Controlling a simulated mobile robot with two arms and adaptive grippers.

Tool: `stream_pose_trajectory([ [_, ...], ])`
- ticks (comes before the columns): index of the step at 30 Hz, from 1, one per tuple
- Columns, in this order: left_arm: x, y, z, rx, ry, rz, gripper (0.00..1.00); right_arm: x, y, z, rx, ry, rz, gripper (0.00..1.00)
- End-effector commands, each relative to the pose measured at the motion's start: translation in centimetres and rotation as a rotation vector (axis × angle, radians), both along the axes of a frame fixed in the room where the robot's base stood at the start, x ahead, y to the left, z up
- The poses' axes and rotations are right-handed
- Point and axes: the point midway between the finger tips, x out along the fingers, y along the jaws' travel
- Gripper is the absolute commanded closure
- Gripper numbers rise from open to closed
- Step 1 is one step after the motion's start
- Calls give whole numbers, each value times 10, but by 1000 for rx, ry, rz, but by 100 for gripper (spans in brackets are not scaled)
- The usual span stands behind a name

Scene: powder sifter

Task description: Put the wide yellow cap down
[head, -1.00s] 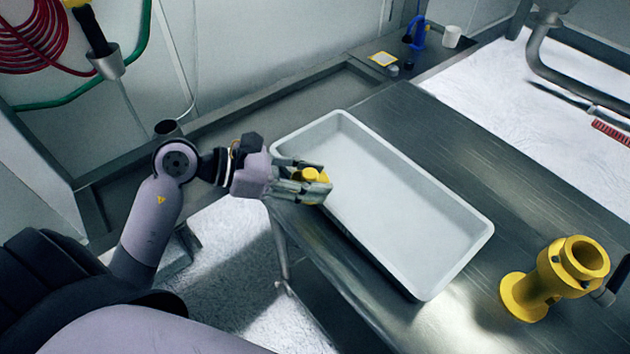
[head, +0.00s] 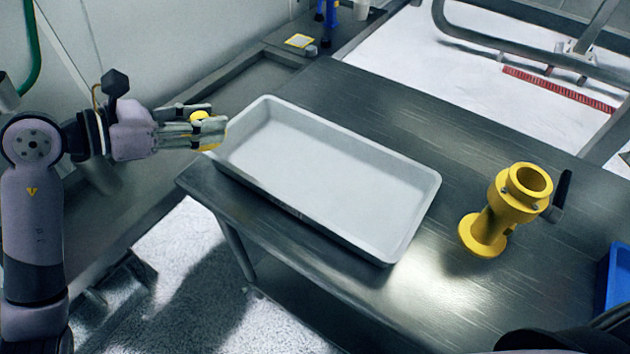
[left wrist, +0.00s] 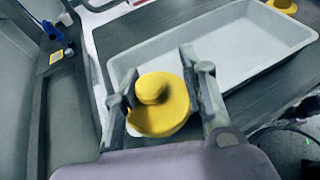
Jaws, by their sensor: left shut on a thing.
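The wide yellow cap (left wrist: 162,105) is a round disc with a smaller knob on top. It also shows between my left fingers in the head view (head: 203,117). My left gripper (head: 205,132) is shut on it, at the left end of the white tray (head: 268,190). In the left wrist view my left gripper (left wrist: 160,90) has one finger on each side of the cap, and the tray (left wrist: 130,60) lies beyond it. I cannot tell how high the cap is above the table. My right gripper is not in view.
The yellow sifter body (head: 495,215) stands upright on the steel table (head: 440,130), right of the tray. A blue bin (head: 618,285) is at the right edge. Blue-handled tools (head: 328,12) and a yellow-and-white card (head: 299,41) lie at the back. The tray looks empty.

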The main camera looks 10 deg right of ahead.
Motion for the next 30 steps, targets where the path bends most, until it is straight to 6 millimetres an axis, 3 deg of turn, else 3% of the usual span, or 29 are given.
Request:
stream_pose_trajectory([
  [12, 51, -73, 67, -6, -3, -94, 80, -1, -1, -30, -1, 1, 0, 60],
  [20, 65, -94, 94, -10, 1, -91, 80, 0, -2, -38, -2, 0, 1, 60],
  [25, 67, -96, 84, -13, 7, -87, 80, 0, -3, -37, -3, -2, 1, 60],
  [30, 66, -96, 41, -13, 12, -87, 80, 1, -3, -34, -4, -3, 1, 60],
])
